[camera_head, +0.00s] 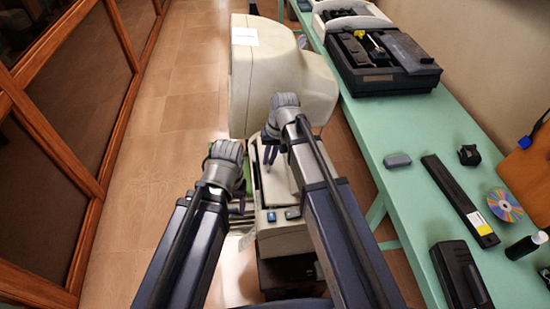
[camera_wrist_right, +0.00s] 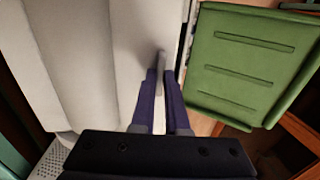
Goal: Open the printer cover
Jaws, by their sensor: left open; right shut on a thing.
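My right gripper (camera_head: 270,154) is above the printer's left part. In the right wrist view its purple fingers (camera_wrist_right: 163,75) are shut on a thin pale tab (camera_wrist_right: 162,62) beside a large off-white surface. My left gripper (camera_head: 240,204) is open at the printer's left side, its fingers mostly hidden by its wrist.
A green ribbed panel (camera_wrist_right: 240,65) lies beside the right fingers. A large beige machine (camera_head: 270,75) stands behind the printer. A green table (camera_head: 400,180) on the right holds hardware, including a disc (camera_head: 505,205) and a black open device (camera_head: 380,65). Floor at left is clear.

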